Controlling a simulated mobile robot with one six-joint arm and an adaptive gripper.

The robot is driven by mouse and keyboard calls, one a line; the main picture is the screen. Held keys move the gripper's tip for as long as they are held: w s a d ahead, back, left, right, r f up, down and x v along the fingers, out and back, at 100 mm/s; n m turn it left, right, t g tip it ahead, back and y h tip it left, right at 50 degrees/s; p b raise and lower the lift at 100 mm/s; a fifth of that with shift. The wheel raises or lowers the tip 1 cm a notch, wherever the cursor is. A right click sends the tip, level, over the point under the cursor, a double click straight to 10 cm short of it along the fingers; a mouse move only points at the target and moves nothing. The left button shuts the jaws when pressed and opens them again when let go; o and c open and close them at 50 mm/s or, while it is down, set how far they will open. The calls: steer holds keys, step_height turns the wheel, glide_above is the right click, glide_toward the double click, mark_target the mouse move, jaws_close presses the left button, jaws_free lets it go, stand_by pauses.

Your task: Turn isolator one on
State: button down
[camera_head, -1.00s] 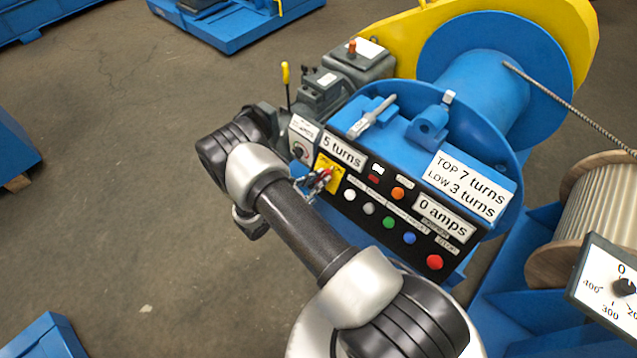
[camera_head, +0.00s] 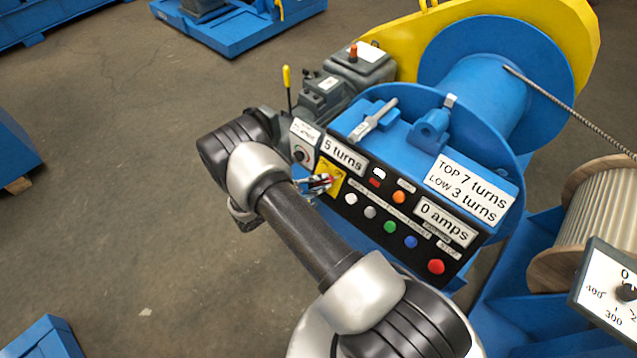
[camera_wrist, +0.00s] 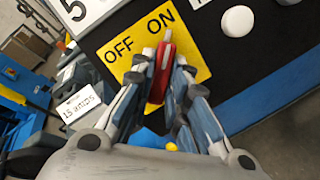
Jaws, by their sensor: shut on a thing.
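The isolator is a yellow plate (camera_wrist: 195,58) marked OFF and ON with a red handle (camera_wrist: 161,72) in the wrist view. My gripper (camera_wrist: 160,80) is shut on the red handle, one finger on each side. The handle's tip points up the picture, close to the ON label and right of the OFF label. In the head view the yellow plate (camera_head: 328,172) sits at the left end of the black control panel (camera_head: 368,208). My gripper (camera_head: 315,184) is in front of it and hides much of the handle.
The panel has a red button (camera_head: 436,267), several other coloured buttons and "5 turns" and "0 amps" displays. A small dial box (camera_head: 302,146) is left of the plate. A yellow-knobbed lever (camera_head: 287,85) stands behind. The blue winch drum (camera_head: 485,90) is beyond.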

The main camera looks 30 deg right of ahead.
stand_by(0.3)
steer(key=c, duration=1.6)
jaws_free()
steer(key=shift+o, duration=0.2)
steer(key=shift+a, duration=0.1)
steer(key=v, duration=1.1)
steer(key=shift+a+r, duration=0.2)
steer(key=shift+a, duration=0.15)
